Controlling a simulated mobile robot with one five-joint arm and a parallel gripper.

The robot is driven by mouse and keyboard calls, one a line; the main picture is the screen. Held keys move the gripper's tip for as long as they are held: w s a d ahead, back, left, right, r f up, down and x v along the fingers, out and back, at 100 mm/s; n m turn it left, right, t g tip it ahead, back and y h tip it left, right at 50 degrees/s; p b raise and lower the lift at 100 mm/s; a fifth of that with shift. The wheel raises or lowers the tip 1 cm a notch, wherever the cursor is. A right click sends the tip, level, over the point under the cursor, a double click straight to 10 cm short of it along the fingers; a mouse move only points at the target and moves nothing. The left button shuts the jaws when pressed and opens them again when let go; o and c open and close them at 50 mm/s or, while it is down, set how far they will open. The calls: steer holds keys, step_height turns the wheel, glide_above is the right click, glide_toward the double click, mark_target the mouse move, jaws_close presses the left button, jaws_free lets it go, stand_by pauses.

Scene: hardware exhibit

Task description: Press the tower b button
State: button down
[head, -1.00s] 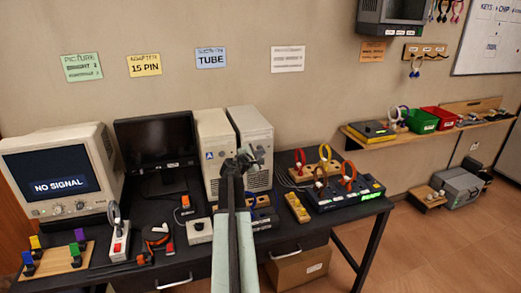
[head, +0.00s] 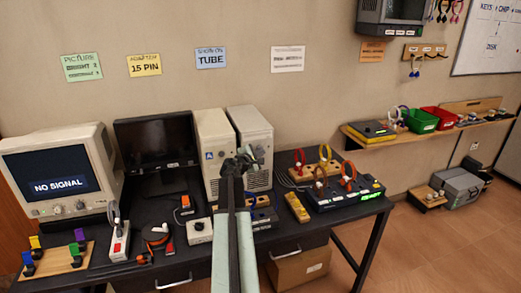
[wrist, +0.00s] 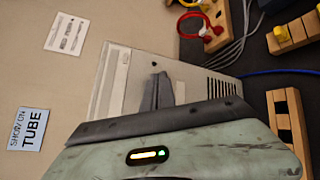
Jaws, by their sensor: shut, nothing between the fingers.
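Two beige computer towers stand side by side at the back of the black table in the head view. The left tower (head: 212,135) carries a blue label with an "A". The right tower (head: 252,122) is partly covered by my gripper (head: 243,158), and I cannot read a label or make out a button on it. My gripper is shut and empty, in front of the right tower's face. In the wrist view, a beige tower (wrist: 113,85) lies beyond my gripper (wrist: 160,82); I cannot tell whether they touch.
A CRT monitor (head: 58,170) reading "NO SIGNAL" and a dark flat monitor (head: 156,143) stand to the left. A black box with coloured rings (head: 345,196) sits to the right. Small blocks and cables crowd the table's front. A wall shelf (head: 372,143) is farther right.

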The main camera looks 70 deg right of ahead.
steer(key=shift+w+d, duration=0.1)
stand_by(0.3)
steer(key=shift+w+d, duration=0.15)
steer(key=shift+d, duration=0.1)
steer(key=shift+w+d, duration=0.1)
stand_by(0.4)
steer(key=shift+s+a, duration=0.4)
steer(key=shift+a, duration=0.05)
steer(key=s+a, duration=0.3)
steer(key=a, duration=0.1)
steer(key=shift+s+a, duration=0.35)
steer(key=shift+s, duration=0.05)
